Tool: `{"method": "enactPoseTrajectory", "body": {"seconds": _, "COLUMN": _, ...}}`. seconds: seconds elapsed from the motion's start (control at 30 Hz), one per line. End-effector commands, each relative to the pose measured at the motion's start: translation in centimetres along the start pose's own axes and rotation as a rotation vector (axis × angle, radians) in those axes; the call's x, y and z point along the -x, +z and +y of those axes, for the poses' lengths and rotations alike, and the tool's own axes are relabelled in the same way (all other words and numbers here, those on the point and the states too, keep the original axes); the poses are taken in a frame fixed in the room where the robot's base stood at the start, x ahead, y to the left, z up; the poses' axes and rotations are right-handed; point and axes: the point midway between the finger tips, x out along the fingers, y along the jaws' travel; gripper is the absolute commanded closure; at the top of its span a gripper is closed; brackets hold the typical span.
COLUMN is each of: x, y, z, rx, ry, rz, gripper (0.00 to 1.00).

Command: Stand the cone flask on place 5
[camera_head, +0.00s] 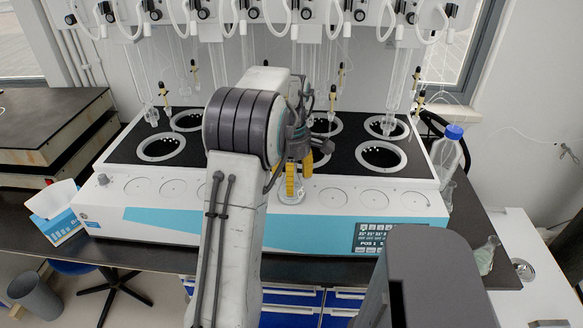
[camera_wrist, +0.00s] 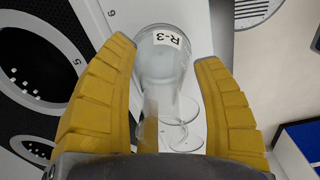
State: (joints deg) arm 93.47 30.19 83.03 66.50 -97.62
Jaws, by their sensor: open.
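A clear glass flask (camera_wrist: 163,60) labelled R-3 shows between my fingers in the wrist view. It is wide at its far end and narrows towards the camera, like a cone flask. In the head view its wide base (camera_head: 291,197) shows below my gripper (camera_head: 297,178), at the front ledge of the distiller. My gripper (camera_wrist: 172,85) is open, with a yellow finger on each side of the flask. Its neck is partly hidden. The number 5 (camera_wrist: 79,62) is printed beside a ringed black well at the left in the wrist view; a 6 is printed further up.
The white distiller (camera_head: 150,215) has several ringed wells, with glass tubes hanging above. At the right stand a blue-capped bottle (camera_head: 447,155) and a greenish conical flask (camera_head: 486,255). An open box (camera_head: 55,212) is at the left. Flat circles line the front ledge.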

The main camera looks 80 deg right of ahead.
Motion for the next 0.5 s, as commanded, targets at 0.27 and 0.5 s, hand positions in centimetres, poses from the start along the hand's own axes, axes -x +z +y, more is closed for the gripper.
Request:
{"method": "enactPoseTrajectory", "body": {"seconds": 0.27, "x": 3.5, "y": 0.0, "z": 0.1, "rx": 0.000, "ry": 0.006, "rz": -0.001, "gripper": 0.39}}
{"method": "enactPoseTrajectory", "body": {"seconds": 0.5, "x": 7.7, "y": 0.0, "z": 0.1, "rx": 0.000, "ry": 0.005, "rz": -0.001, "gripper": 0.39}}
